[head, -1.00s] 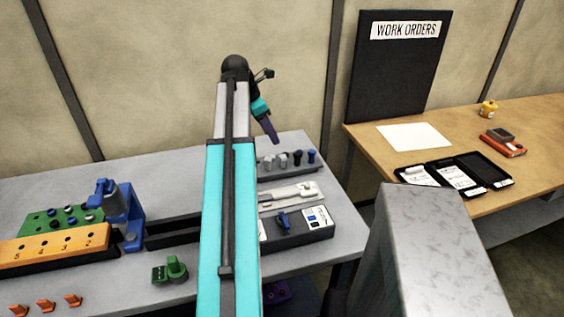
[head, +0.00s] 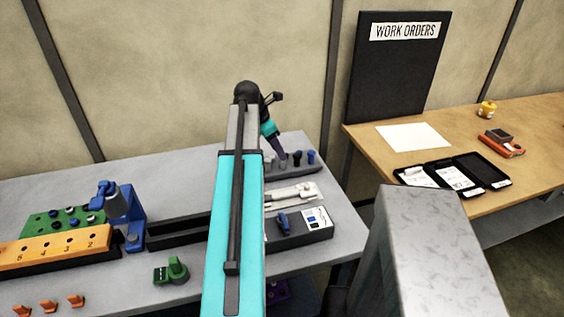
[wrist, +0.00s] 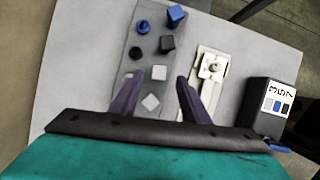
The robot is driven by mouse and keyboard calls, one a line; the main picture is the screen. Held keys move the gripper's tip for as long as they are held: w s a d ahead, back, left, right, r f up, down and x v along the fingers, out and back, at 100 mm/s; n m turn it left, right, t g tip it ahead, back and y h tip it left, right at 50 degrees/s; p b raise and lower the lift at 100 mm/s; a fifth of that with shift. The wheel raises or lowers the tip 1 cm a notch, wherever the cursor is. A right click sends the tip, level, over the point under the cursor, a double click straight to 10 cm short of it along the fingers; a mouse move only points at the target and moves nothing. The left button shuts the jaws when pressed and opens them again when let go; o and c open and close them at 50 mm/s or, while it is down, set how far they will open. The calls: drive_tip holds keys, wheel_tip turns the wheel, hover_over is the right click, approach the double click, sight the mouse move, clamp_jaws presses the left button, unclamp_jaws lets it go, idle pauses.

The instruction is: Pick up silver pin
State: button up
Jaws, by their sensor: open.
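The nearer silver pin (wrist: 150,102) lies between the two purple fingers of my gripper (wrist: 160,78) as seen from above. The farther silver pin (wrist: 158,73) is around the level of the fingertips. My gripper is open, with nothing held. In the head view my gripper (head: 282,158) is low over the strip and hides much of the silver pins. How far the fingertips are above the pins I cannot tell.
Black pins (wrist: 167,43) and blue pins (wrist: 177,15) stand farther along the strip. Right of it are a pale fixture (wrist: 212,68) and a dark box with a label (wrist: 270,105). An orange numbered block (head: 60,245) and blue bracket (head: 134,225) stand left.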

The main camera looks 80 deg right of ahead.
sight(283, 165)
drive_tip(key=shift+s+d+f, duration=0.1)
drive_tip(key=shift+f, duration=0.3)
drive_tip(key=shift+p+x, duration=0.9)
drive_tip(key=shift+x, duration=1.7)
clamp_jaws()
